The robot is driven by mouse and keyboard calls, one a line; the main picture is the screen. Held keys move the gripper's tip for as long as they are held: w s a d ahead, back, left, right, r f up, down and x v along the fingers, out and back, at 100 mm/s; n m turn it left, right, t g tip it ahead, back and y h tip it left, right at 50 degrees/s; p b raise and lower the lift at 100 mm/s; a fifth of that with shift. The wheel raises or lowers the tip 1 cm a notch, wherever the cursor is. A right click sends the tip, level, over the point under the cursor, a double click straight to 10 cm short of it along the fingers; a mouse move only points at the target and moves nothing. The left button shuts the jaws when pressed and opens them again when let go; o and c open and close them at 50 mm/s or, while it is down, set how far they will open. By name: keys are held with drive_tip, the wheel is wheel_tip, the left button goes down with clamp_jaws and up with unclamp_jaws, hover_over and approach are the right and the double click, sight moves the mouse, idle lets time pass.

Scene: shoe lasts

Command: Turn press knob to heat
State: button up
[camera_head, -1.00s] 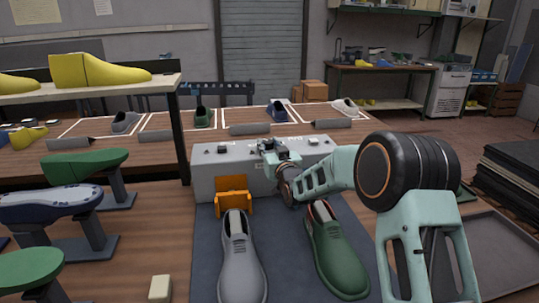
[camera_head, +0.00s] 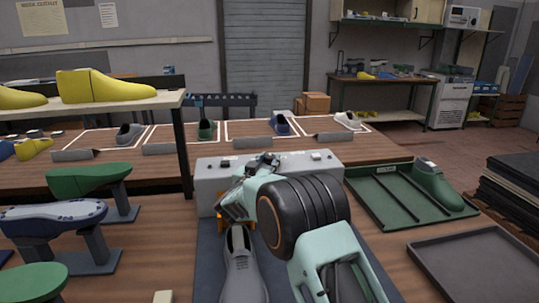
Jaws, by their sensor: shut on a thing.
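The press (camera_head: 212,178) is a light grey box at the back of a dark mat, with small dark-topped parts along its upper face. My gripper (camera_head: 232,207) is at its front left, at the orange part (camera_head: 221,222), which it mostly covers. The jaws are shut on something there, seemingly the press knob. My fingers and wrist hide the held part, so its setting cannot be read. A grey shoe (camera_head: 241,265) stands on the mat (camera_head: 208,265) below my gripper.
A green tray (camera_head: 380,205) holding a green shoe-shaped piece (camera_head: 437,188) lies right of the press. A grey tray (camera_head: 470,265) is at the front right. Green lasts (camera_head: 88,180) on stands and a shelf with yellow lasts (camera_head: 105,85) are at the left.

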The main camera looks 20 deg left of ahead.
drive_tip(key=shift+a+m+h+p, duration=0.1)
drive_tip(key=shift+m+h+p, duration=0.45)
drive_tip(key=shift+h, duration=0.35)
drive_tip(key=o, duration=1.1)
drive_tip(key=shift+o, duration=0.2)
drive_tip(key=s+a, duration=0.2)
drive_tip(key=s, duration=1)
drive_tip(key=shift+w, duration=0.1)
